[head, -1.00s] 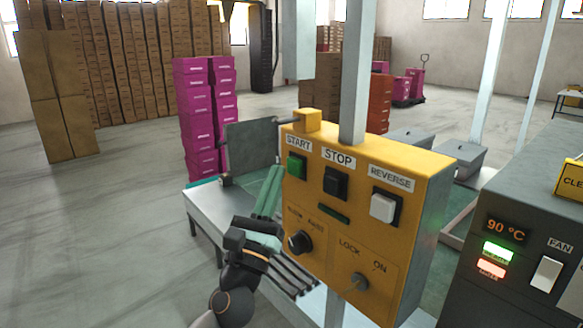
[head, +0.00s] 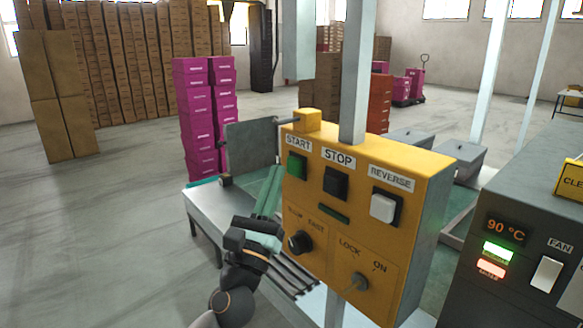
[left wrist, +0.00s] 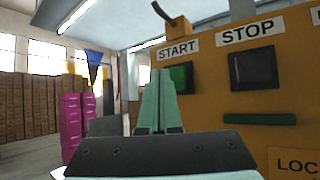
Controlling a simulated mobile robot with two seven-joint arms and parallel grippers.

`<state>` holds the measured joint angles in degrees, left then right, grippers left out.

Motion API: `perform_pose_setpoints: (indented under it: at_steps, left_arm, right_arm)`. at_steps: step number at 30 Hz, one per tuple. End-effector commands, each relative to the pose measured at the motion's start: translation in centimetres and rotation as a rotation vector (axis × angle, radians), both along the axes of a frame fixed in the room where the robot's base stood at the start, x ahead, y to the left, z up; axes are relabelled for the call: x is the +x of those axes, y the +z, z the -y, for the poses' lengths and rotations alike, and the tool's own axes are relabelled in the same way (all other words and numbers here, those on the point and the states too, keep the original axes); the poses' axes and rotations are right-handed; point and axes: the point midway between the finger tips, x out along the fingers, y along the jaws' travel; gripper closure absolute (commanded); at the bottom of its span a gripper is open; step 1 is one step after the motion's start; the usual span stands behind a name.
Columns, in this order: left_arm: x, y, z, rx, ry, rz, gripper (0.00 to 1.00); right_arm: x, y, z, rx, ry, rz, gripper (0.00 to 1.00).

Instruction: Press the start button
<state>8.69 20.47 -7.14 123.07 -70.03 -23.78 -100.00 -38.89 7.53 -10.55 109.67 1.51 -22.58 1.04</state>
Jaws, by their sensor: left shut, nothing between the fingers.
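The green start button (head: 297,166) is at the upper left of the yellow control box (head: 420,200), under the START label. It also shows in the left wrist view (left wrist: 181,76), partly covered by my fingers. My left gripper (head: 272,184) is at the left side of the box, its teal fingers pointing up near the start button. In the left wrist view the fingers (left wrist: 160,84) are together and empty, with their tips just left of the button. I cannot tell whether they touch the box. My right gripper is not in view.
The black stop button (head: 336,183) and white reverse button (head: 383,207) sit to the right. A knob (head: 299,242) and a key switch (head: 358,282) are below. A grey post (head: 354,80) stands behind the box. A dark machine (head: 500,205) is at the right.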

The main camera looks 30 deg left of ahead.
Motion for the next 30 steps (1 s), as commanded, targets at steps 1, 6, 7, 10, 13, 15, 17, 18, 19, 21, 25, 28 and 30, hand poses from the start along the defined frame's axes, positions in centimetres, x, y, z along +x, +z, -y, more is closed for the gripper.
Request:
perform_pose_setpoints:
  at_steps: [1,6,7,10,13,15,17,18,19,21,25,28,30]
  left_arm:
    - [0.0,0.0,0.0,0.0,0.0,0.0,1.0]
    - [0.5,0.1,0.2,-0.001,-0.001,0.001,1.0]
    - [0.6,0.1,0.2,-0.001,-0.001,0.001,1.0]
    - [0.8,0.0,0.4,-0.001,-0.001,0.0,1.0]
    - [0.8,0.0,0.4,0.0,0.0,0.0,1.0]
    - [0.8,0.0,0.3,0.0,0.0,0.0,1.0]
    - [0.8,0.0,0.3,0.0,0.0,0.0,1.0]
    - [0.8,0.0,0.3,0.0,0.0,0.0,1.0]
    - [0.8,0.0,0.3,0.0,0.0,0.0,1.0]
    - [0.8,0.0,0.3,0.0,0.0,0.0,1.0]
    - [1.0,0.0,0.4,0.0,0.0,0.0,1.0]
    - [1.1,0.0,0.4,-0.001,-0.001,0.0,1.0]
    - [1.1,0.0,0.5,-0.001,-0.001,0.0,1.0]
  right_arm:
    - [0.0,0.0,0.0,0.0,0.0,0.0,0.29]
    - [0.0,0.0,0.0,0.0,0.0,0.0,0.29]
    - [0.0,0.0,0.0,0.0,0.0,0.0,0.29]
    - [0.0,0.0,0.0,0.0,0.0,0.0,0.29]
    - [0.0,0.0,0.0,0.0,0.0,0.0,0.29]
    - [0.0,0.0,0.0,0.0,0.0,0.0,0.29]
    - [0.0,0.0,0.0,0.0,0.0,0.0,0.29]
    - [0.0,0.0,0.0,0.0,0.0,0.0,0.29]
    - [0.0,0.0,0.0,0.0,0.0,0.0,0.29]
    - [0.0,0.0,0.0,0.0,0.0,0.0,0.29]
    - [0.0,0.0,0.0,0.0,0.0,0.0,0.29]
    - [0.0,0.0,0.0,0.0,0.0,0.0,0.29]
    - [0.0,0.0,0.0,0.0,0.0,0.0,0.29]
